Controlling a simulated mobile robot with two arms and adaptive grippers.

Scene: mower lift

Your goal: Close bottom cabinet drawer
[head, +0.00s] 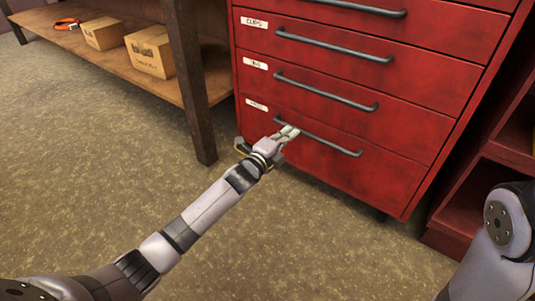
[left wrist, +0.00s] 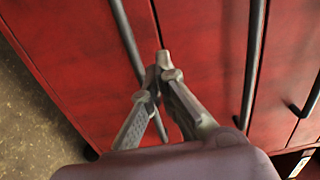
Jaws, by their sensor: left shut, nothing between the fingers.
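The red cabinet (head: 400,112) stands in the middle right of the head view with several stacked drawers. Its bottom drawer (head: 345,180) has a grey bar handle (head: 330,146) and a small white label at its upper left. The bottom drawer front looks flush with those above. My left gripper (head: 292,131) is shut and empty, with its tips at the left end of the bottom handle. In the left wrist view the closed fingertips (left wrist: 163,60) lie close to a dark bar handle (left wrist: 128,45); I cannot tell whether they touch. My right gripper is out of view.
A wooden shelf bench (head: 190,70) stands at the left with two cardboard boxes (head: 150,52) and an orange-handled tool (head: 67,24). Red open shelving (head: 512,148) stands right of the cabinet. The speckled floor (head: 100,190) in front is clear.

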